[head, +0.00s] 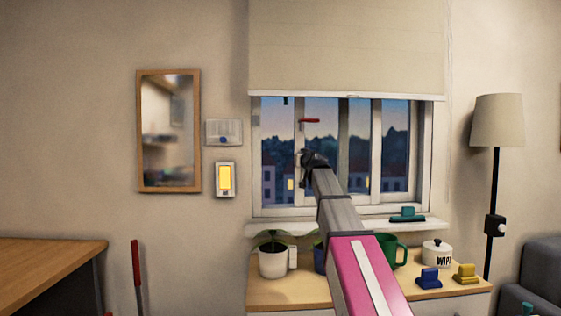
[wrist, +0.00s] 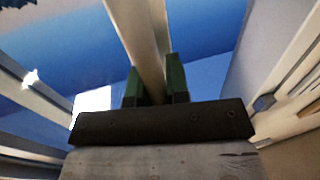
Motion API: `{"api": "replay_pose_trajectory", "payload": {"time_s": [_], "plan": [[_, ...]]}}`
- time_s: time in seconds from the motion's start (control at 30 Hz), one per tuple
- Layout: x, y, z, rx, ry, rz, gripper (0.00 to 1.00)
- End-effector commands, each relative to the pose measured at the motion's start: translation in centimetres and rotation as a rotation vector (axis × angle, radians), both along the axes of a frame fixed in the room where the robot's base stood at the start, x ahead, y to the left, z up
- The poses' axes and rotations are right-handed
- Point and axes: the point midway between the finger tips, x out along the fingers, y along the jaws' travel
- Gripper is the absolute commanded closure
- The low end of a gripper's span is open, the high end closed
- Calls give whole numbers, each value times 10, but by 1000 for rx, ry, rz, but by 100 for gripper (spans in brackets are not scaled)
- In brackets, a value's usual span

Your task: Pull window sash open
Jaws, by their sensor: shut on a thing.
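The window sash (head: 301,188) is a pale upright frame at the window's left part, below the raised blind. A small red handle (head: 309,121) shows high on the window. My gripper (head: 304,158) is at the sash's upright, in front of the panes. In the wrist view, the two dark green fingers of my gripper (wrist: 154,82) stand on either side of a pale bar (wrist: 141,30) and are shut on it. The bar looks like part of the sash. The dark palm hides the lower end of the bar, and my arm covers part of the window in the head view.
The windowsill (head: 268,228) holds a teal block (head: 407,214). A floor lamp (head: 497,122) stands at right.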

Motion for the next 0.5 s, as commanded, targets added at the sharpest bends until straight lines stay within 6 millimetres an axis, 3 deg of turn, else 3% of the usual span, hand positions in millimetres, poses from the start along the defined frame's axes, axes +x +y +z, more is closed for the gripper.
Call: {"api": "replay_pose_trajectory", "payload": {"time_s": [0.03,0.2,0.5], "plan": [[0,-19,0,1,-1,-5,100],[0,-66,0,0,-1,-4,100],[1,-116,0,0,0,-1,100]]}}
